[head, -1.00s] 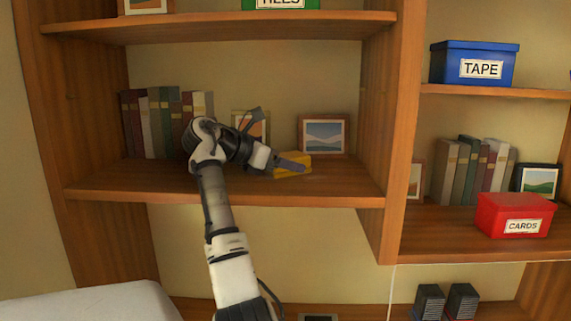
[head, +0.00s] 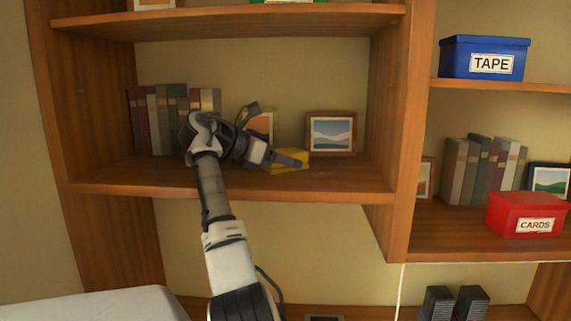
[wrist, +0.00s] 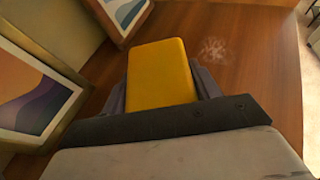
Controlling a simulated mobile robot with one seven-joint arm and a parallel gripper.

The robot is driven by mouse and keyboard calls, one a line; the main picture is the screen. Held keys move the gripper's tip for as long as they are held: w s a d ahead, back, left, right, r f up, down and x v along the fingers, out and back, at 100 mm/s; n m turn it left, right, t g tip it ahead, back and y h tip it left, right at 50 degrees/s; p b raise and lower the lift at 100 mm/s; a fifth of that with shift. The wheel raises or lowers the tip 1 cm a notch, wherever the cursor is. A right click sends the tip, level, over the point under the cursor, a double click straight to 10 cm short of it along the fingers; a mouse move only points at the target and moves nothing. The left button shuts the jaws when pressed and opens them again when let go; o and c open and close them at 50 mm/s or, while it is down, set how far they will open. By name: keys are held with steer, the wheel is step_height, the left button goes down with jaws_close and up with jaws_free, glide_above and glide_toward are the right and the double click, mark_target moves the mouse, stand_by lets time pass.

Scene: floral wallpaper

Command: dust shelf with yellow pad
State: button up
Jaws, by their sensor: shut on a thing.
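The yellow pad (head: 289,161) is at the middle shelf's surface, right of centre. My gripper (head: 276,160) is shut on it, with a finger on each side, as the wrist view shows the pad (wrist: 160,75) between the fingers. The wooden shelf (head: 330,185) lies under it; I cannot tell whether the pad touches the board. A pale dusty patch (wrist: 213,50) shows on the wood just right of the pad's far end in the wrist view.
A framed picture (head: 331,134) stands behind and right of the pad; another (head: 262,126) stands behind my gripper, partly hidden. Several books (head: 165,120) stand at the left. The shelf's right front is clear up to the upright (head: 397,140). A red box (head: 527,214) sits on the right-hand shelf.

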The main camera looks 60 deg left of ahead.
mark_target(280, 183)
steer(key=shift+s+d+f+b, duration=0.5)
steer(key=shift+d+b, duration=0.2)
steer(key=shift+b, duration=0.4)
steer(key=shift+s+d+r+b, duration=0.2)
steer(key=shift+s+d+b, duration=0.1)
steer(key=s+d+b, duration=0.1)
steer(key=d+b, duration=0.1)
steer(key=b, duration=0.1)
steer(key=shift+s, duration=0.3)
steer(key=shift+s+d+r+b, duration=0.15)
steer(key=shift+s+d+b, duration=0.25)
steer(key=shift+d+b, duration=0.2)
steer(key=shift+s+d+b, duration=0.3)
steer(key=shift+b, duration=0.55)
steer(key=d+b, duration=0.1)
steer(key=s+d+b, duration=0.1)
steer(key=b, duration=0.1)
steer(key=shift+s+r, duration=0.15)
steer(key=shift+s, duration=0.1)
steer(key=shift+r, duration=0.15)
steer(key=shift+r, duration=0.1)
step_height(280, 183, up, 6)
steer(key=p, duration=0.5)
